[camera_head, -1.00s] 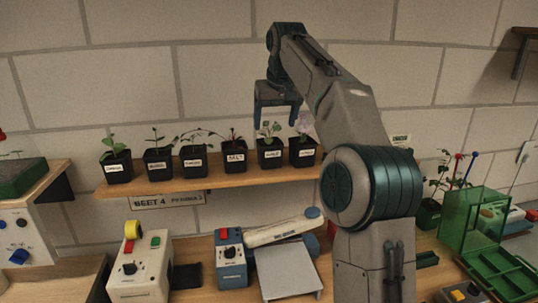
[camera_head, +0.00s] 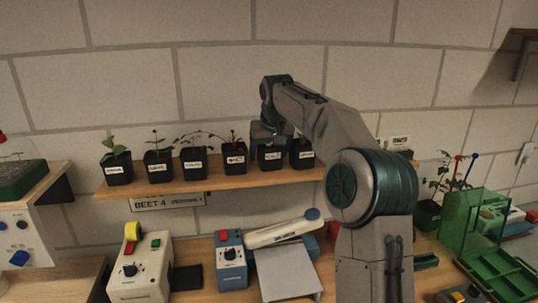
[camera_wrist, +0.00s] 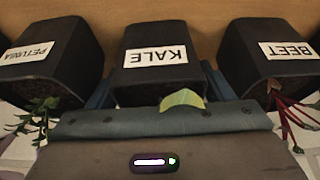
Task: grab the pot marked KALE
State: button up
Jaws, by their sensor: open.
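The pot marked KALE (camera_wrist: 160,55) is a black square pot with a white label, upside down in the middle of the wrist view. In the head view the KALE pot (camera_head: 271,162) stands on the wooden shelf, second from the right. My gripper (camera_wrist: 158,86) is open, with one teal finger at each side of the KALE pot. Whether the fingers touch it I cannot tell. In the head view my gripper (camera_head: 268,136) covers the pot's upper part and plant. One green leaf (camera_wrist: 183,98) shows by the gripper body.
The pot marked BEET (camera_head: 236,160) and the PETUNIA pot (camera_wrist: 48,55) stand close on either side. Several more pots line the shelf (camera_head: 205,183) to the left. Devices and a grey plate (camera_head: 287,270) sit on the bench below.

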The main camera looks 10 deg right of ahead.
jog(key=c, duration=0.9)
jog(key=shift+o, duration=0.2)
jog(key=shift+r, duration=0.1)
